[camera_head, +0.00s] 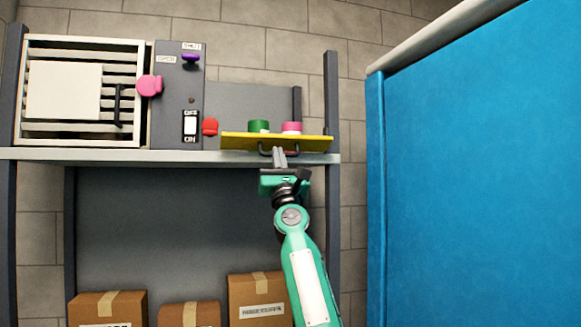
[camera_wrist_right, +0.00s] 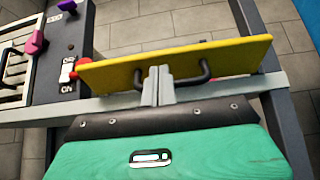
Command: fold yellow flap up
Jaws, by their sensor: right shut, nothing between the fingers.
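The yellow flap (camera_head: 232,141) is at the front right of the shelf, seen as a thin tilted panel with a dark handle on its near face. In the right wrist view the flap (camera_wrist_right: 225,57) spans the upper middle, with the dark handle (camera_wrist_right: 204,72) on it. My right gripper (camera_head: 279,151) is shut and empty, its fingertips at the handle. In the right wrist view the fingertips (camera_wrist_right: 158,72) overlap the middle of the handle; whether they touch it I cannot tell. My left gripper is not in view.
Cardboard boxes (camera_head: 257,297) stand below. A blue partition (camera_head: 480,170) fills the right.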

